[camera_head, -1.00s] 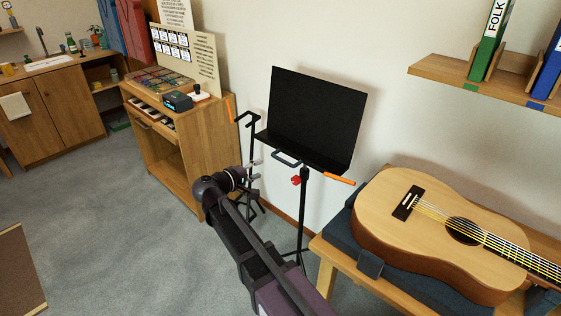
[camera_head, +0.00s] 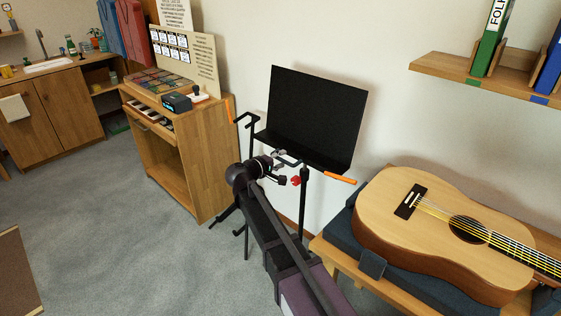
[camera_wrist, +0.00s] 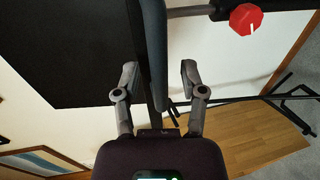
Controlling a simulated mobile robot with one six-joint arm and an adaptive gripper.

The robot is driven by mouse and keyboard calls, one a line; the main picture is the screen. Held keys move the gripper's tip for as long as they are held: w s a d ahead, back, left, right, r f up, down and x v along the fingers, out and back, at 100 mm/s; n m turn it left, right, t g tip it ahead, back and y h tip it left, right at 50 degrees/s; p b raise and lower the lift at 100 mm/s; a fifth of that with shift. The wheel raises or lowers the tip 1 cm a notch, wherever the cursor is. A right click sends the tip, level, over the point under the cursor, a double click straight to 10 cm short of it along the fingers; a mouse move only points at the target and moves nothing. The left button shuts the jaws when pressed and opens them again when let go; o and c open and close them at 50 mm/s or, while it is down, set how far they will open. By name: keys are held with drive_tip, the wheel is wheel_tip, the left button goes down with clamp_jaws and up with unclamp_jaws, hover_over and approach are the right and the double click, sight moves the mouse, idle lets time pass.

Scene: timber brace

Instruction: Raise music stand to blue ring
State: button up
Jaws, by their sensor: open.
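The music stand has a black desk (camera_head: 316,115), tilted against the wall side, on a thin dark post (camera_head: 303,210). A red knob (camera_head: 296,180) sits on the post below the desk; it also shows in the wrist view (camera_wrist: 246,18). My gripper (camera_head: 281,168) is just under the desk's lower edge, left of the knob. In the wrist view my gripper (camera_wrist: 159,75) is open, with a blue-grey handle bar (camera_wrist: 153,45) running between its fingers. I cannot tell whether either finger touches the bar. I cannot make out a blue ring.
An orange-ended bar (camera_head: 340,178) sticks out right of the stand. A guitar (camera_head: 440,225) lies on a padded bench at right. A wooden cabinet (camera_head: 205,165) stands at left, a dark stand beside it. A shelf (camera_head: 440,68) is at upper right. Grey floor is clear at left.

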drive_tip(key=shift+d, duration=0.1)
clamp_jaws()
drive_tip(key=shift+r, duration=0.1)
wheel_tip(320, 180, up, 18)
drive_tip(key=p, duration=1.8)
drive_tip(key=shift+w, duration=0.1)
unclamp_jaws()
drive_tip(key=shift+f, duration=0.25)
